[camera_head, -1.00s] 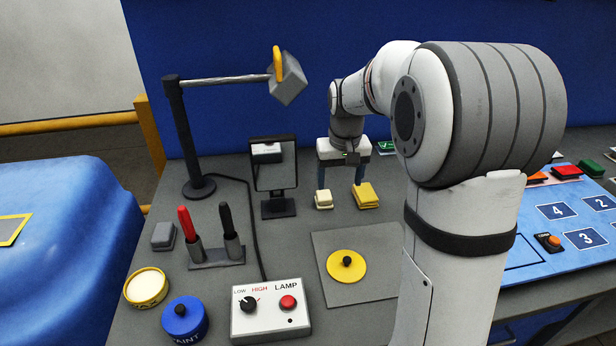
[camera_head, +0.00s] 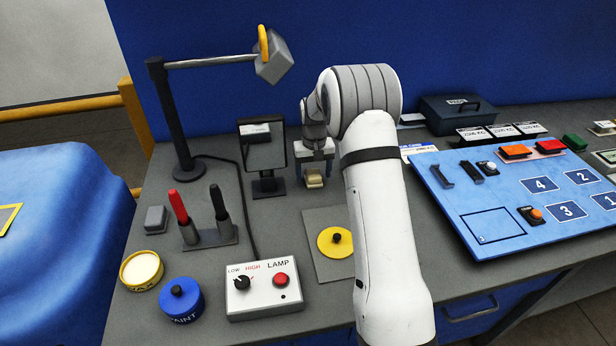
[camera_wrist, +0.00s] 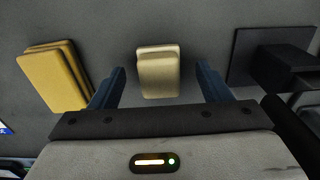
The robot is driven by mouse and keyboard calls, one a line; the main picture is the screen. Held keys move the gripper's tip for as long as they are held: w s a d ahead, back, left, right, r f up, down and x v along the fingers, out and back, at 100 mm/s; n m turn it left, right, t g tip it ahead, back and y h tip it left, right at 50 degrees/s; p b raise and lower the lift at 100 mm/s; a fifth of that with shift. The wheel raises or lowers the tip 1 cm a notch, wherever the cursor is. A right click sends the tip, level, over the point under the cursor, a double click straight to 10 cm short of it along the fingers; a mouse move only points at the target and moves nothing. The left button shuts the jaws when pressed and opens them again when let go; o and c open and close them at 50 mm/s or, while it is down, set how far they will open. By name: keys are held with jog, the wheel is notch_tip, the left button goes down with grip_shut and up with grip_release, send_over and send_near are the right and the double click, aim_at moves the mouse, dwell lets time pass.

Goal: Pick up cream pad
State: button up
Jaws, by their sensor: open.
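The cream pad (camera_wrist: 159,75) is a small rounded block lying on the grey bench. In the wrist view it sits between the two blue fingers of my gripper (camera_wrist: 160,88), with a gap on both sides. My gripper is open and empty. In the head view the cream pad (camera_head: 314,179) shows just below my gripper (camera_head: 314,170), partly hidden by the fingers. I cannot tell the exact height of the fingertips above the bench.
A yellow pad (camera_wrist: 55,78) lies just left of my gripper in the wrist view. A mirror on a dark stand (camera_head: 263,160) stands close by on the other side. A yellow disc with a black knob (camera_head: 336,242) and the lamp control box (camera_head: 264,291) lie nearer the front.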

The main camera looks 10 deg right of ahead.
notch_tip(320, 180, down, 2)
jog(key=c, duration=1.1)
